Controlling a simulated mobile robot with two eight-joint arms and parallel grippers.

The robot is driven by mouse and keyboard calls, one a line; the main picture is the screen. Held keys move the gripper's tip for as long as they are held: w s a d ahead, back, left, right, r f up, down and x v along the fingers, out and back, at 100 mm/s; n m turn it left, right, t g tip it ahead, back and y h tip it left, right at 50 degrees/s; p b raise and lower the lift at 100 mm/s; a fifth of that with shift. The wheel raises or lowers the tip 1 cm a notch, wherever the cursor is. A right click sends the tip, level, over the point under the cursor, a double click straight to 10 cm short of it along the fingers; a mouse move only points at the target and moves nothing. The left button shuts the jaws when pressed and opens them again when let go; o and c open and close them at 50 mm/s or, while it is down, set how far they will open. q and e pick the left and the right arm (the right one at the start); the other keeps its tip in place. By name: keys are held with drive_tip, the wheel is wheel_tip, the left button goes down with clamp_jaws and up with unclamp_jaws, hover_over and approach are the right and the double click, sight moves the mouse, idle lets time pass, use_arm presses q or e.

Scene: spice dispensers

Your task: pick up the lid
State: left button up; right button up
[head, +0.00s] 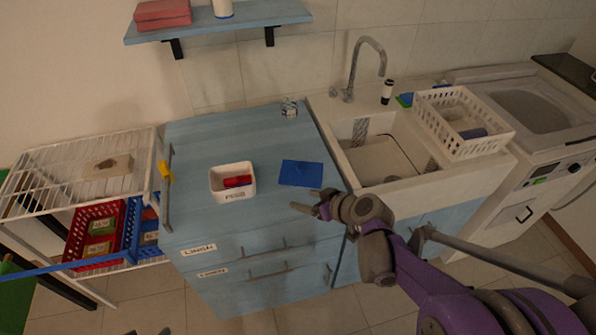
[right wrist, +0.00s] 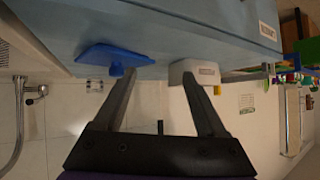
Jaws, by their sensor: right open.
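The blue lid (head: 301,173) is a flat square lying on the blue counter, right of a white container (head: 232,194) with red things inside. The lid (right wrist: 112,55) also shows in the right wrist view, with a small blue knob, near the left finger's tip. My right gripper (head: 310,200) is open and empty by the counter's front edge, just in front of the lid. Its two fingers (right wrist: 158,77) are spread apart in the right wrist view. Small dark tips (head: 150,332) at the bottom edge of the head view may be my left gripper; most is cut off.
A sink (head: 380,160) with a faucet and a white dish rack (head: 462,122) is on the right. A wire rack (head: 85,165) with red and blue baskets stands left. A small glass jar (head: 289,108) is at the counter's back. The counter's back left is clear.

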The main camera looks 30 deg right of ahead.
sight(304, 169)
drive_tip(key=d, duration=0.2)
drive_tip(key=w+d+t, duration=0.1)
drive_tip(key=d, duration=0.1)
drive_tip(key=w+d+r+t, duration=0.1)
drive_tip(key=d, duration=0.1)
drive_tip(key=shift+w+d+r+h, duration=0.1)
drive_tip(key=shift+w+d+h, duration=0.1)
drive_tip(key=shift+d+h, duration=0.2)
drive_tip(key=shift+w+d+t, duration=0.25)
drive_tip(key=shift+t, duration=0.05)
drive_tip(key=x, duration=1)
drive_tip(key=shift+w+p, duration=0.2)
drive_tip(key=shift+p, duration=0.2)
drive_tip(key=shift+s, duration=0.1)
drive_tip(key=shift+c, duration=0.9)
clamp_jaws()
